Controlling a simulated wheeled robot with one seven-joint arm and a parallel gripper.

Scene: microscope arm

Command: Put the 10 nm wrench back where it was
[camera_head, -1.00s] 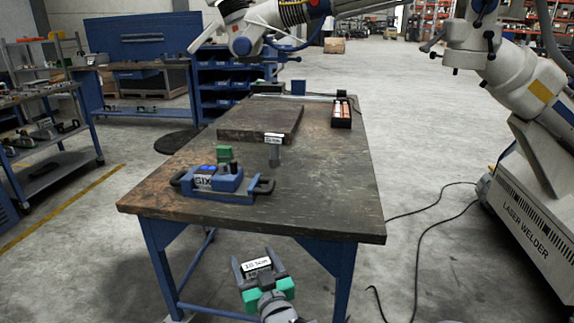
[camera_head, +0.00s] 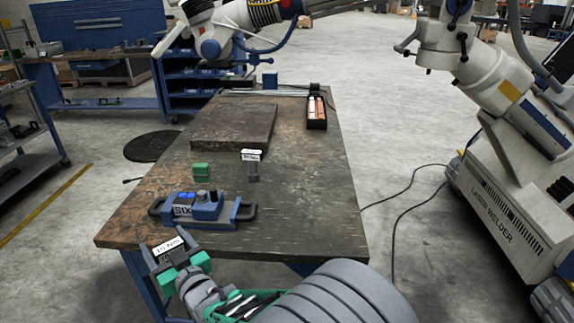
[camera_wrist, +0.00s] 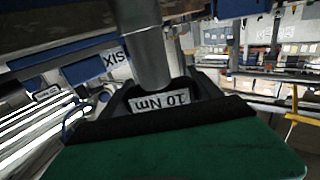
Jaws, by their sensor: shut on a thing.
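My gripper (camera_head: 172,256) is in front of the workbench's near left edge in the head view, with green and dark finger parts. It is shut on the 10 Nm wrench (camera_head: 167,246), whose white label faces up and tilts. In the wrist view the label (camera_wrist: 161,101) reads "10 Nm" upside down, with a grey cylindrical shaft above it. My gripper's green part (camera_wrist: 185,148) fills the bottom there. Another labelled grey tool (camera_head: 252,168) stands upright on the bench; its label is too small to read surely.
A blue device marked SIX (camera_head: 203,209) lies near the front edge of the workbench (camera_head: 300,215). A green block (camera_head: 202,170), a flat dark plate (camera_head: 232,128) and a black box with orange items (camera_head: 317,113) are behind. The front right of the bench is clear.

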